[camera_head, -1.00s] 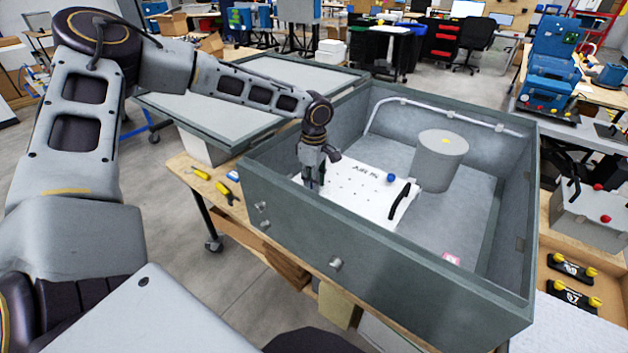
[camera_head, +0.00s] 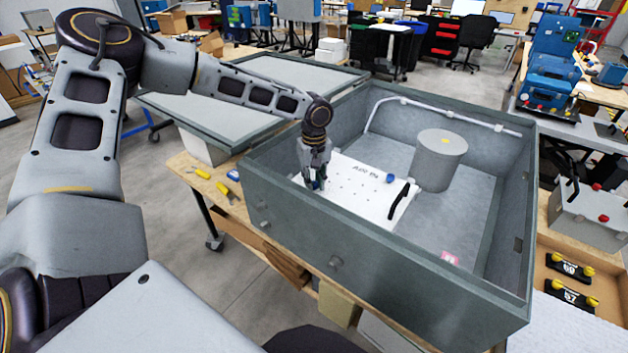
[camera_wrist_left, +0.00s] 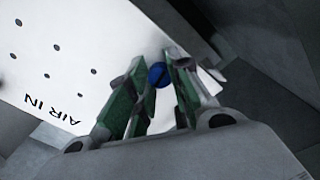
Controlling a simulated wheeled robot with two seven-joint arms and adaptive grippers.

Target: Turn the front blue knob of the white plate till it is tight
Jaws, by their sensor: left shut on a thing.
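The white plate (camera_head: 345,204) lies inside the grey open box, with small holes, printed lettering and a black handle (camera_head: 399,198). Its lettering reads AIR IN in the left wrist view, where the plate (camera_wrist_left: 60,60) also shows. My left gripper (camera_head: 316,185) points down at the plate's near left corner. In the left wrist view its fingers (camera_wrist_left: 158,82) are closed around the front blue knob (camera_wrist_left: 157,75), which is partly hidden between them. A second blue knob (camera_head: 390,178) sits at the plate's far edge, clear of the gripper. My right gripper is not in view.
The box's front wall (camera_head: 380,265) rises close to my left gripper. A grey cylinder (camera_head: 440,160) stands in the box behind the plate, and a white pipe (camera_head: 450,113) runs along the back wall. A pink label (camera_head: 450,257) lies on the box floor.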

